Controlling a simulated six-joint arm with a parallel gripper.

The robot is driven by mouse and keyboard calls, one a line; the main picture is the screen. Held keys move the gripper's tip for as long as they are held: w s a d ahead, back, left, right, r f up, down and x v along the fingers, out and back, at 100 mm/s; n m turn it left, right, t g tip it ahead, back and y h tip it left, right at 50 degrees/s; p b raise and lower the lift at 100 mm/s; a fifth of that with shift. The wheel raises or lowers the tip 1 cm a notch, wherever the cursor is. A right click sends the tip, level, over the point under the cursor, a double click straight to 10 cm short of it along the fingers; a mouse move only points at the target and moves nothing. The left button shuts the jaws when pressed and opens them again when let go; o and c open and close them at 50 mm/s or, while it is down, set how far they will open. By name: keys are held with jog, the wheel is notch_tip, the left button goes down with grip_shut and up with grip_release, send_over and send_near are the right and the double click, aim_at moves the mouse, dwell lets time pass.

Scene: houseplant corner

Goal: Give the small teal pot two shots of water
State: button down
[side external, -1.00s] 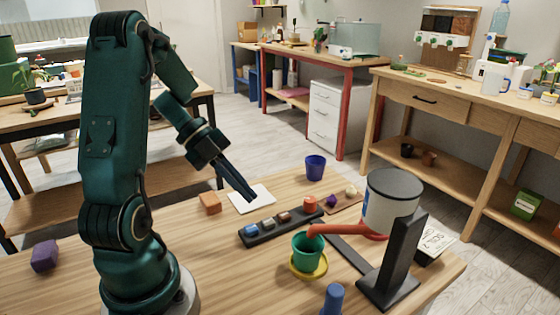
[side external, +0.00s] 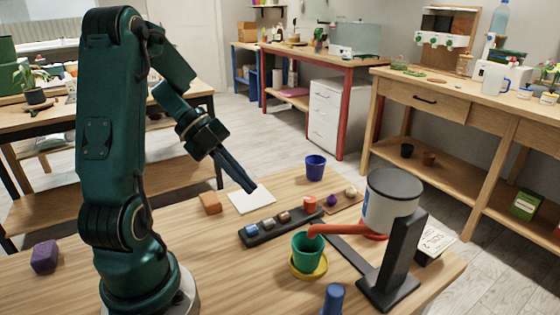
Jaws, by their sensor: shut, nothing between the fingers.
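The small teal pot (side external: 307,247) stands upright on a yellow saucer (side external: 312,275) near the front of the table. A dispenser with a white tank (side external: 384,212), dark lid and black stand (side external: 402,262) is to its right. Its red spout (side external: 345,231) reaches left, with its end above the pot's right rim. I cannot see water or the inside of the pot clearly. My gripper (side external: 253,190) is shut and empty, pointing down to the right over a white card (side external: 264,207), behind and left of the pot.
A black rail (side external: 258,239) with several small coloured pieces lies between card and pot. A wooden board (side external: 346,206) with small items is behind the spout. A blue cup (side external: 315,166), orange block (side external: 209,203), purple block (side external: 44,257) and blue cylinder (side external: 333,298) stand around.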

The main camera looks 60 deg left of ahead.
jog(key=shift+r, duration=0.95)
jog(key=shift+f, duration=0.1)
send_near(258, 228)
jog(key=shift+w+d+r+x, duration=0.1)
jog(key=shift+d+r+x, duration=0.05)
jog(key=shift+x, duration=0.7)
jog(key=shift+w+d+r+x, duration=0.1)
jog(key=shift+r+x, duration=0.05)
jog(key=shift+x, duration=0.75)
jog(key=shift+d+r+x, duration=0.15)
jog(key=shift+x, duration=0.7)
jog(key=shift+f, duration=0.15)
jog(key=shift+f, duration=0.25)
jog(key=shift+f, duration=0.5)
jog(key=shift+r, duration=0.1)
dwell(0.3)
jog(key=shift+r, duration=0.85)
